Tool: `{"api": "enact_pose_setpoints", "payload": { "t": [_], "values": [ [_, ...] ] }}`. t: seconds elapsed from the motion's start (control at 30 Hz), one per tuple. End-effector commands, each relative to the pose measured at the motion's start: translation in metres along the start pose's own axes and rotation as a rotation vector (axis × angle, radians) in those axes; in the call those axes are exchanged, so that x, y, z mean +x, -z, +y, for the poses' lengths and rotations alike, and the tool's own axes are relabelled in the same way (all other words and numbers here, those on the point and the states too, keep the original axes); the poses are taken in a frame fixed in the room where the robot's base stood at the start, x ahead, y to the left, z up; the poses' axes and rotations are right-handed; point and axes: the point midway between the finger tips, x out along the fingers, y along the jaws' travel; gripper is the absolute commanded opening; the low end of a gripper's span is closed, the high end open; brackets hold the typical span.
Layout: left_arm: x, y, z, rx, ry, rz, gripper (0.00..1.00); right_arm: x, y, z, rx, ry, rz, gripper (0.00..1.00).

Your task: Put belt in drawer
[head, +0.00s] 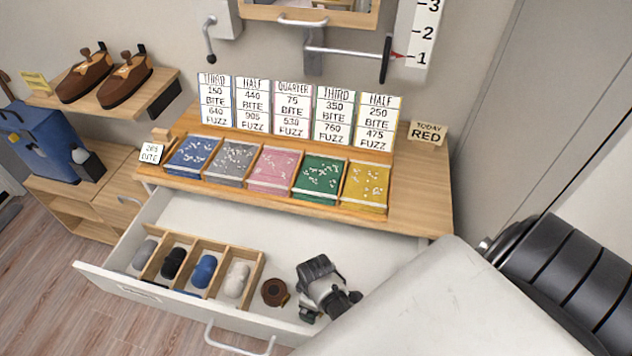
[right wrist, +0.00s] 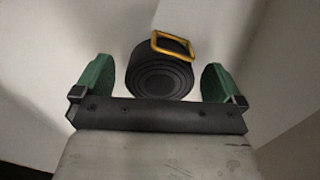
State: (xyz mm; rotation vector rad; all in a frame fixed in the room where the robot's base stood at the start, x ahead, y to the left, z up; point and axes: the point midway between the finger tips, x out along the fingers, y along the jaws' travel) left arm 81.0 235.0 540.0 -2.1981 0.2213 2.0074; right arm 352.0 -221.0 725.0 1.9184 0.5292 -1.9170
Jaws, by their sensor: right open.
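The belt (head: 274,291) is a dark brown coil lying in the open white drawer (head: 180,311), right of the divider box. In the right wrist view the coiled belt (right wrist: 160,82) shows a gold buckle at its top edge and appears between the two green fingertips, with gaps on both sides. My right gripper (head: 325,290) is over the right part of the drawer, beside the belt; in the wrist view it (right wrist: 158,82) is open and not closed on anything. My left gripper is not in view.
A wooden divider box (head: 258,268) with several rolled socks fills the drawer's left part. Above, trays of coloured pieces (head: 320,180) and price cards stand on the dresser top. Brown shoes (head: 125,80) sit on a shelf at left.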

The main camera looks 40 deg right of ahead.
Motion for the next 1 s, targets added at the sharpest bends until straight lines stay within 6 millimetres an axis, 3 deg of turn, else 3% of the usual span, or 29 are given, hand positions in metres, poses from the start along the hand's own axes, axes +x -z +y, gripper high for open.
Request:
{"api": "enact_pose_setpoints", "payload": {
  "t": [0.5,0.7,1.0],
  "values": [
    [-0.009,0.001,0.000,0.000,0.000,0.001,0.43,-0.098,0.001,0.000,0.000,-0.002,0.002,1.00],
    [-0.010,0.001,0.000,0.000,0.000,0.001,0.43,-0.115,0.000,0.000,0.000,0.000,0.000,1.00],
    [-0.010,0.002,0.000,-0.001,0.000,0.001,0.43,-0.117,0.000,0.000,0.000,0.001,-0.001,1.00]
  ]
}}
